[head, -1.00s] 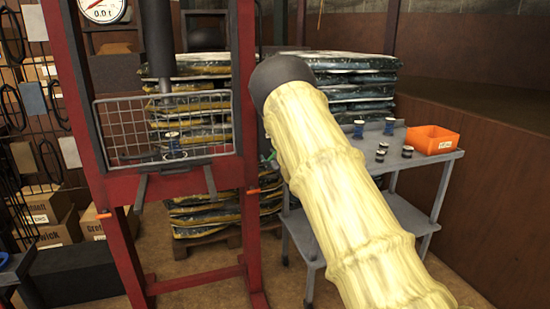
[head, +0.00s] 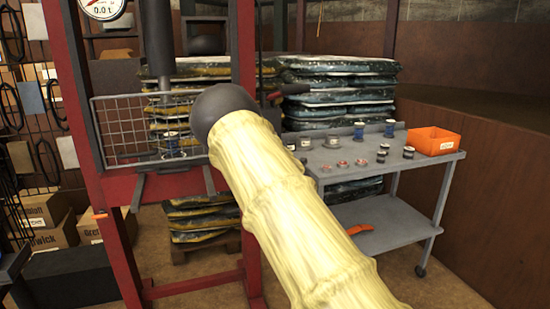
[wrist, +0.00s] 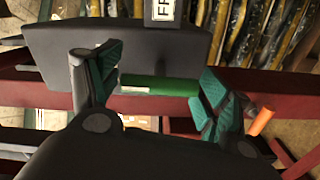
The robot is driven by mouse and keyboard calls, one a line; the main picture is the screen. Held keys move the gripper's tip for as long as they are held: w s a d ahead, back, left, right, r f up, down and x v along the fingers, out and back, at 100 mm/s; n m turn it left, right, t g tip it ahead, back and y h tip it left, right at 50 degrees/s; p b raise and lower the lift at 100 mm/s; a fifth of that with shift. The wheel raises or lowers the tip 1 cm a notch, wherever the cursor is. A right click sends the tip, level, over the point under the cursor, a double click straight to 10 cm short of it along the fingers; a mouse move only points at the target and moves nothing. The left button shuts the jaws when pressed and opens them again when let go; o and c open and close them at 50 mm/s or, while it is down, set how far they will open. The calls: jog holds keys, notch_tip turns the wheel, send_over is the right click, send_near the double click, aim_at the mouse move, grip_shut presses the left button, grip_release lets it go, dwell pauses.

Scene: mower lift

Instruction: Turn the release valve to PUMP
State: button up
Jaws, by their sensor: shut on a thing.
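In the wrist view, a green bar (wrist: 160,84), which looks like the release valve's handle, lies crosswise between the teal-padded fingers of my gripper (wrist: 158,72). My gripper is shut on it. A dark housing (wrist: 75,45) sits behind the bar. Above it is a label (wrist: 165,12) with only its first letters, "FR", showing. The PUMP mark is not visible, so I cannot tell the valve's setting. In the head view, my arm hides the gripper and the valve at the right post of the red press frame (head: 247,60).
A grey cart (head: 345,172) with small cans and an orange bin (head: 432,141) stands to the right. Stacked bags (head: 335,95) lie behind. A wire guard (head: 125,130) and a gauge (head: 102,8) are on the press. An orange thing (wrist: 262,120) is near the right finger.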

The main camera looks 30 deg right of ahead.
jog(key=shift+n, duration=0.3)
jog(key=o, duration=0.9)
jog(key=shift+s, duration=0.1)
jog(key=v, duration=1.1)
jog(key=shift+s+a, duration=0.2)
jog(key=shift+s, duration=0.15)
jog(key=shift+f, duration=0.1)
